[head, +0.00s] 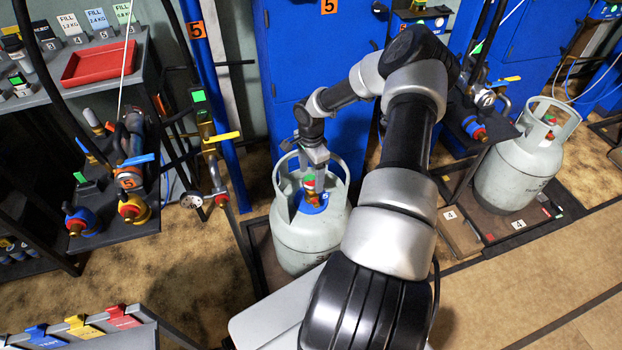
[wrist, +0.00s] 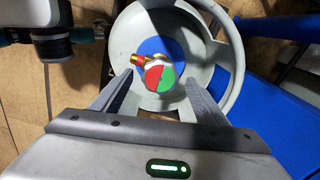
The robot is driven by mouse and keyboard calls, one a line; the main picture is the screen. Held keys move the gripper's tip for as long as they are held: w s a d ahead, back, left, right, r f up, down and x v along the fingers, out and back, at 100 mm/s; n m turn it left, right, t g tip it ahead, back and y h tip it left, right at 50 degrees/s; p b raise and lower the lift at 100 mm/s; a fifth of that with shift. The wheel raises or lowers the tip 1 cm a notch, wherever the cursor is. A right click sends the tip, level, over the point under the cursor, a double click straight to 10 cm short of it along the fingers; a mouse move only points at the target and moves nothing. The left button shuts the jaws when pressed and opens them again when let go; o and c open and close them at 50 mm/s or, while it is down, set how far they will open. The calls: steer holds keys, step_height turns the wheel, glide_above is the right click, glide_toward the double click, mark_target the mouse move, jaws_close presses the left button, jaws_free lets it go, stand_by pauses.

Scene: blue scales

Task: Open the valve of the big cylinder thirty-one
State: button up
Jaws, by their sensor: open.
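A big grey-white cylinder (head: 301,238) stands upright on a low dark platform, in the middle of the head view. Its collar handle (wrist: 222,62) curves around the top in the wrist view. Its valve (wrist: 162,75) has a round red and green knob with a brass outlet, over a blue disc (wrist: 152,52). In the head view the valve (head: 311,190) shows under my gripper (head: 314,158). My gripper, also in the wrist view (wrist: 158,82), is open, with one finger on each side of the knob. I cannot tell whether the fingers touch it. The cylinder's number is not readable.
Another cylinder (head: 523,165) stands at the right on a platform marked 4. A blue post marked 5 (head: 206,80) and hose fittings with a yellow lever (head: 222,137) stand left of the near cylinder. A red tray (head: 99,64) lies on the shelf at upper left.

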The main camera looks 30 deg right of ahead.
steer(key=shift+f, duration=0.55)
steer(key=c, duration=1)
steer(key=shift+c, duration=0.2)
